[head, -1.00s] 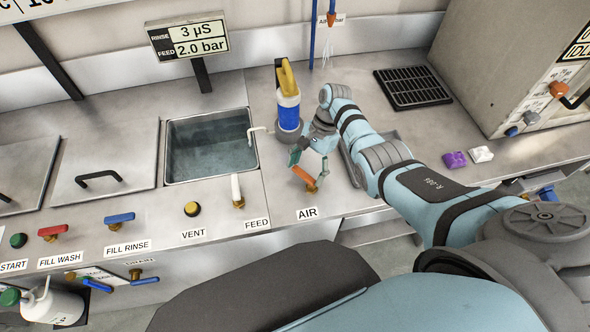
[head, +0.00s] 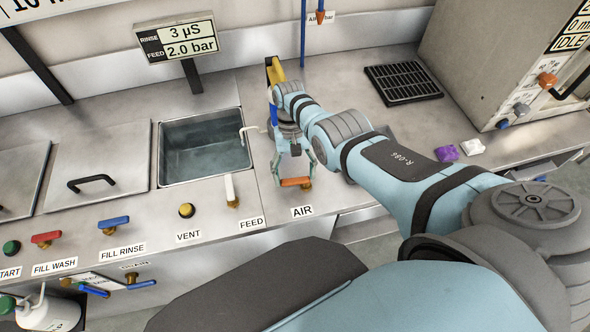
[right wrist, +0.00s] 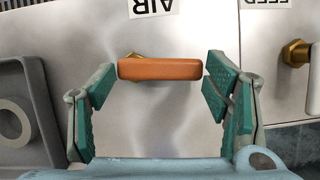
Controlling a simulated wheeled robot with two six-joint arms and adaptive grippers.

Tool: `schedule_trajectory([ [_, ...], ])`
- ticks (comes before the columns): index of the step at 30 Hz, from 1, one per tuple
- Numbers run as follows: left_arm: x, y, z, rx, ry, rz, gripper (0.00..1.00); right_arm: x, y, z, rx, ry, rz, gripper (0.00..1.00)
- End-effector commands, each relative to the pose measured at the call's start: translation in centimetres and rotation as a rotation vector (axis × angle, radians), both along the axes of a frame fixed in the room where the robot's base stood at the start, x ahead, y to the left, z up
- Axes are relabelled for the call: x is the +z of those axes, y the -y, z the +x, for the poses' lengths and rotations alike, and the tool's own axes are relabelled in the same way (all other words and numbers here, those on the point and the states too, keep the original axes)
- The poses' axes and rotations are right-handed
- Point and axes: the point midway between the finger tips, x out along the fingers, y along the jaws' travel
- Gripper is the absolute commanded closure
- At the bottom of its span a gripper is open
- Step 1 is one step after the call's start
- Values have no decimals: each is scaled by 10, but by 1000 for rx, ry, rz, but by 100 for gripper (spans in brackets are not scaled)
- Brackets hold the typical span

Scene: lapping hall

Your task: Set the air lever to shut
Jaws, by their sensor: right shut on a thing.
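The air lever (head: 294,182) is an orange handle on a brass stem, behind the AIR label (head: 302,212) on the counter. It lies crosswise, roughly along the counter's front edge. In the right wrist view the air lever (right wrist: 160,69) spans the space between the two green finger pads. My right gripper (head: 295,170) reaches down over it from behind. The right gripper also shows in the right wrist view (right wrist: 160,80), shut on the lever with a pad at each end. My left gripper is not in view.
The white feed lever (head: 231,190) stands left of the air lever, beside a water-filled sink (head: 205,150). A blue-and-yellow bottle (head: 275,75) is partly hidden behind my right arm. A black grate (head: 403,84) lies at the back right.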

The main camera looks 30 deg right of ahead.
Motion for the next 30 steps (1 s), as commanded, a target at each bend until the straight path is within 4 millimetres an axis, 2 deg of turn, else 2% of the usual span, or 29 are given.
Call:
schedule_trajectory([
  [9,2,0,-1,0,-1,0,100,0,-3,-3,105,1,1,79],
  [23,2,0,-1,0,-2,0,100,0,-3,-3,122,1,3,79],
  [24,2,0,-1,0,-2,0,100,0,-3,-3,122,1,3,26],
  [27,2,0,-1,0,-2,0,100,0,-3,-3,120,1,2,10],
  [30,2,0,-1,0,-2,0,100,0,-3,-3,120,1,2,9],
])
